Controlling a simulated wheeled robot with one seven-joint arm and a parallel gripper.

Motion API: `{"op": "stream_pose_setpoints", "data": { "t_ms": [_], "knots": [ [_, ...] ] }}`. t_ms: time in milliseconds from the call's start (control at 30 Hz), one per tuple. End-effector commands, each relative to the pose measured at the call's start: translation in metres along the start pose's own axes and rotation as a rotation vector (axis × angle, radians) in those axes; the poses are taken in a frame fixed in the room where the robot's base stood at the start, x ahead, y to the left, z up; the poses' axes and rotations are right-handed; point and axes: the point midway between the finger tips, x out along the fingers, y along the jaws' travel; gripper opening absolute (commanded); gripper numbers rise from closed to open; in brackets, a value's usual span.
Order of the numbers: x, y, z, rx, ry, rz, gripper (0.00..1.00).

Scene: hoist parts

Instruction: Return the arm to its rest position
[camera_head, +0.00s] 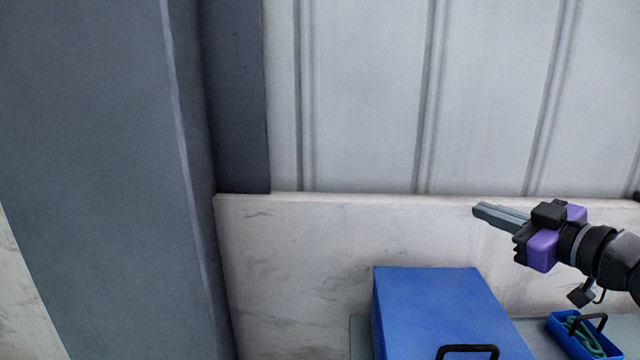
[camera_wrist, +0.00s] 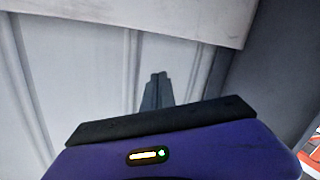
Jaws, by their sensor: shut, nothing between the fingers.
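My gripper (camera_head: 477,211) is in the air at the right of the head view, above and right of the big blue box. Its two grey fingers point left and lie together, with nothing between them. In the wrist view my fingers (camera_wrist: 158,77) also show close together, against the pale ribbed wall. The purple gripper body fills the bottom of that view. The rest of my arm runs out of the head view at the right edge.
A large blue box (camera_head: 440,300) with a black handle stands at the bottom. A small blue tray (camera_head: 560,328) with a green item and black handle is at bottom right, below my arm. A grey column (camera_head: 90,170) rises at left. A pale ribbed wall (camera_head: 370,90) stands behind.

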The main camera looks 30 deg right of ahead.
Motion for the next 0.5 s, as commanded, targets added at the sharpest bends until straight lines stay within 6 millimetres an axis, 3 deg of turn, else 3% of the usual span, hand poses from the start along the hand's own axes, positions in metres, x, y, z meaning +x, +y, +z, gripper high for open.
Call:
{"op": "stream_pose_setpoints", "data": {
  "t_ms": [100, 200, 333, 500],
  "knots": [
    [0.006, -0.004, -0.046, 0.089, 0.211, 0.068, 0.0],
    [0.003, -0.004, -0.071, 0.166, 0.355, 0.131, 0.0],
    [-0.007, -0.007, -0.087, 0.27, 0.501, 0.21, 0.0],
    [-0.021, -0.017, -0.082, 0.404, 0.625, 0.312, 0.0]
  ]
}}
